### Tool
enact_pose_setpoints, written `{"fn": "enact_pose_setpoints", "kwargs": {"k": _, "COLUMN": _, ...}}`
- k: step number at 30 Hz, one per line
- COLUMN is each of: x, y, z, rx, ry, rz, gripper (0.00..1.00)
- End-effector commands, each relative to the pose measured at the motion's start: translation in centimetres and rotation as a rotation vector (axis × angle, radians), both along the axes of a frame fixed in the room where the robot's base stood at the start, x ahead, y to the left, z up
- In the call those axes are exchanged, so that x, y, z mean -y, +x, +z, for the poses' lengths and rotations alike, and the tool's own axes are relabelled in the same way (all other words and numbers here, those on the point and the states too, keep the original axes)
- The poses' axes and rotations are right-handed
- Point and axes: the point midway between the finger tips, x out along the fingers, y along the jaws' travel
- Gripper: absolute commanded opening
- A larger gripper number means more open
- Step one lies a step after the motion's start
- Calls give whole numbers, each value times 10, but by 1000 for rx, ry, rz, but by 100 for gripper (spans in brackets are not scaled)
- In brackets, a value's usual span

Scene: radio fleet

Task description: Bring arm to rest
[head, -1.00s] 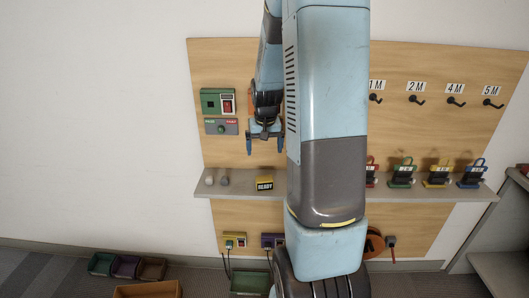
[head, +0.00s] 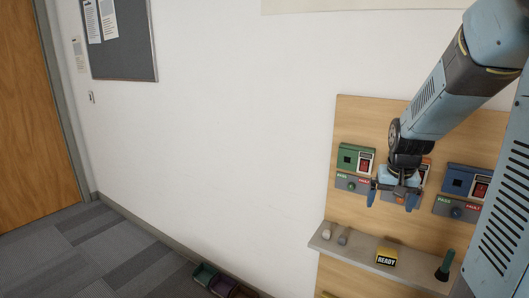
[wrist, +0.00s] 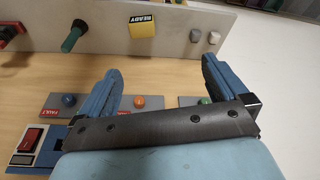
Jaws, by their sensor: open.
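My gripper (head: 394,198) is open and empty, with its two blue fingers apart. In the head view it hangs in front of the wooden board (head: 352,118), over the orange unit (head: 426,172) and above the grey shelf (head: 345,258). In the wrist view my gripper (wrist: 160,85) has its fingers spread to either side of an orange button (wrist: 138,102), with nothing between them. My arm reaches in from the upper right of the head view and is bent, not folded.
A green unit (head: 356,158) and a blue unit (head: 468,182) flank the orange one. A yellow READY block (head: 386,257), a green-handled tool (head: 445,265) and two small knobs stand on the shelf. Bins (head: 205,275) sit on the floor.

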Motion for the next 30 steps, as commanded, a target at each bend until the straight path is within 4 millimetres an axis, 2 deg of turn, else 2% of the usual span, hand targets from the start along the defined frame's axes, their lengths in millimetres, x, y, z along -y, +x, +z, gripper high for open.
{"fn": "enact_pose_setpoints", "kwargs": {"k": 1, "x": -10, "y": -9, "z": 13, "rx": 17, "ry": -5, "rz": 18, "gripper": 100}}
{"fn": "enact_pose_setpoints", "kwargs": {"k": 6, "x": -36, "y": -38, "z": 45, "rx": 58, "ry": -16, "rz": 70, "gripper": 100}}
{"fn": "enact_pose_setpoints", "kwargs": {"k": 15, "x": -76, "y": -98, "z": 88, "rx": 132, "ry": -28, "rz": 159, "gripper": 100}}
{"fn": "enact_pose_setpoints", "kwargs": {"k": 24, "x": -105, "y": -160, "z": 112, "rx": 202, "ry": -31, "rz": 246, "gripper": 100}}
{"fn": "enact_pose_setpoints", "kwargs": {"k": 30, "x": -113, "y": -185, "z": 116, "rx": 228, "ry": -31, "rz": 280, "gripper": 100}}
